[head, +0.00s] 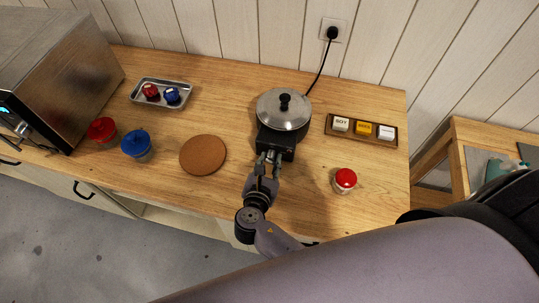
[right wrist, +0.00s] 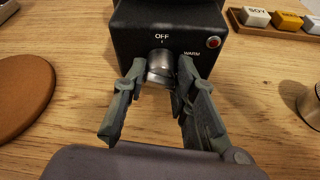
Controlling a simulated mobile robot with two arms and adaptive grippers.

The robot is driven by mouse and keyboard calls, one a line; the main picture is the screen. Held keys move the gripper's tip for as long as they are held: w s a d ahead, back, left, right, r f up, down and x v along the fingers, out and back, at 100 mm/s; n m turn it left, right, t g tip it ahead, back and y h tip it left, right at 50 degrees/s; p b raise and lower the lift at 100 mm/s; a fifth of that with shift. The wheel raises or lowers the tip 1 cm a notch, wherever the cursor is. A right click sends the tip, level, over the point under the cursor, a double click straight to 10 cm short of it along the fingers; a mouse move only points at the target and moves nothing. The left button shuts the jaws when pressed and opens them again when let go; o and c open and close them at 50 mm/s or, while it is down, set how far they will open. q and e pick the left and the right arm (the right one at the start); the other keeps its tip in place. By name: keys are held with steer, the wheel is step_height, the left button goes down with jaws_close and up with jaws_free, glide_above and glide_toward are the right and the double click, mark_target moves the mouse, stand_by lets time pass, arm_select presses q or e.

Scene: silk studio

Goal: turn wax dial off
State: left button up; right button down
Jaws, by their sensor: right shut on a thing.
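The wax warmer (head: 276,140) is a black box on the wooden counter, with a round silver lidded pot (head: 284,106) on it. Its silver dial (right wrist: 160,64) shows in the right wrist view on the front face, below the printed word OFF and a small tick. I cannot make out a pointer mark on the dial. My left gripper is not in view.
A wooden rack (head: 361,138) of labelled blocks and a red-topped jar (head: 345,180) stand right of the warmer. A cork mat (head: 202,155), blue pot (head: 136,145), red pot (head: 102,130) and metal tray (head: 146,101) are left. A black cord runs to the wall socket.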

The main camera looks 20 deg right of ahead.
steer(key=shift+n+p, duration=0.35)
steer(key=shift+n, duration=0.05)
stand_by(0.4)
steer(key=c, duration=1.3)
jaws_free()
steer(key=shift+a, duration=0.1)
steer(key=v, duration=1.2)
steer(key=shift+w+a, duration=0.1)
steer(key=shift+w, duration=0.05)
